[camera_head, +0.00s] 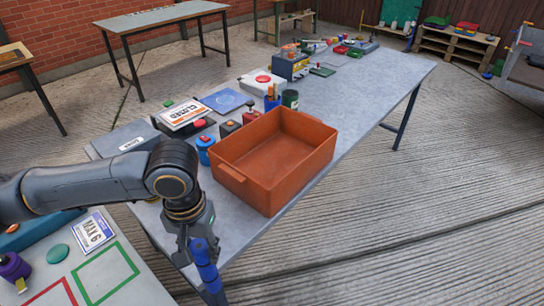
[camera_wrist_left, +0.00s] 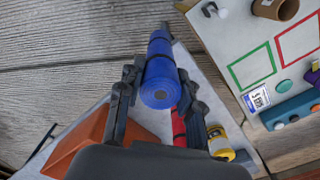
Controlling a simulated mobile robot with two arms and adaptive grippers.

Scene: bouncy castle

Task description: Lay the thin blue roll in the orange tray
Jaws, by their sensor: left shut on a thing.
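The thin blue roll (camera_head: 206,262) is held between the fingers of my left gripper (camera_head: 197,252), near the front left end of the grey table. In the left wrist view the blue roll (camera_wrist_left: 160,70) is gripped near one end and sticks out beyond the fingers. The orange tray (camera_head: 238,182) stands on the table to the right of and behind the gripper. Its inside looks empty in the head view. Part of the orange tray (camera_wrist_left: 80,140) also shows at the lower left of the wrist view. My right gripper is in neither view.
Several more items line the table's back. A second table (camera_head: 120,270) with red and green outlines lies at front left.

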